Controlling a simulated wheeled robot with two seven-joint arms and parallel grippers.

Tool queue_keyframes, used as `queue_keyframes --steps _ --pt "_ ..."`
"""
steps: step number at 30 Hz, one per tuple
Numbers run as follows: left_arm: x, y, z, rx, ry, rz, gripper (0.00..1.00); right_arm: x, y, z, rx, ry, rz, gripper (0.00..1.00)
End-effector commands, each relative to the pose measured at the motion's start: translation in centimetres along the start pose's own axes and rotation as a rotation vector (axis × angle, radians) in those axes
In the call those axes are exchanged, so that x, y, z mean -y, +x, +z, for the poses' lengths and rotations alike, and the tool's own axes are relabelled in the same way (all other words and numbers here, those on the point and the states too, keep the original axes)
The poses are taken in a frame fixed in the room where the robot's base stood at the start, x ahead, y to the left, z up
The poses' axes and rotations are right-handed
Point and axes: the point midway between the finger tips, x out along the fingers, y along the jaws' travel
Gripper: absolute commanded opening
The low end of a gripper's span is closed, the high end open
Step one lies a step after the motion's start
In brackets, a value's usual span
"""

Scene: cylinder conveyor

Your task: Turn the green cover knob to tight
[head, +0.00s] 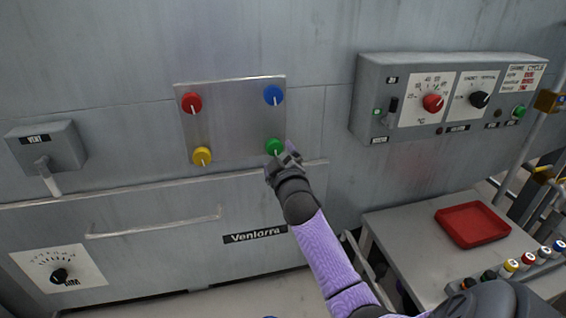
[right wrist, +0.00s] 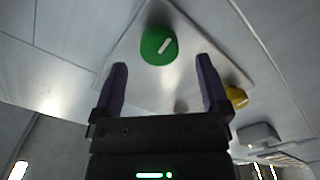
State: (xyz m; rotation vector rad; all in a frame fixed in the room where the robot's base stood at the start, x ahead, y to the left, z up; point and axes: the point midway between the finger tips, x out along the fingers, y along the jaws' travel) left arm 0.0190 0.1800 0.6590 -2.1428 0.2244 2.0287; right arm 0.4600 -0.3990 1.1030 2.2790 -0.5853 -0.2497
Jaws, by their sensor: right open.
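The green cover knob (head: 275,146) sits at the lower right corner of a square metal plate (head: 237,118) on the grey wall. It has a white pointer line, which shows slanted in the right wrist view (right wrist: 158,46). My right gripper (head: 284,163) is just below and in front of the green knob. In the right wrist view its two fingers (right wrist: 160,80) are spread apart, and the knob lies ahead of the fingertips, between their lines. Nothing is between the fingers. My left gripper is not in view.
A red knob (head: 191,102), a blue knob (head: 273,95) and a yellow knob (head: 202,156) share the plate. A control box (head: 375,75) juts out at the upper right. A handle bar (head: 155,226) runs below the plate. A red tray (head: 473,225) stands at the right.

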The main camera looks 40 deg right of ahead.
Motion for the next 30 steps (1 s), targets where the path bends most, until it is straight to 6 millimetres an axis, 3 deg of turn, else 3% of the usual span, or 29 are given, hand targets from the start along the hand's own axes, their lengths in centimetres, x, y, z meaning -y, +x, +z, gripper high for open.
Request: queue_keyframes --steps 3,9,23,26,29,30 --pt "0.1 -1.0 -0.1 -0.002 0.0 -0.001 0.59 -0.1 -3.1 -0.1 0.001 0.002 -0.003 0.96" --pt "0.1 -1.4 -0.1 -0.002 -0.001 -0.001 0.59 0.0 -6.0 0.0 0.003 0.001 -0.002 0.96" --pt "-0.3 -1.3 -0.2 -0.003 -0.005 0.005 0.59 0.1 -6.2 0.1 0.004 0.001 -0.004 0.96" --pt "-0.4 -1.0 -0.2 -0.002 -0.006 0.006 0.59 3.2 -6.5 2.0 0.04 0.014 -0.075 0.96" --pt "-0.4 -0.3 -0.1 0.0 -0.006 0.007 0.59 10.6 -8.3 6.8 0.143 0.045 -0.251 0.96" --pt "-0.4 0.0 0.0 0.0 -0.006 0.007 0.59 14.0 -9.8 9.1 0.198 0.062 -0.334 0.96"
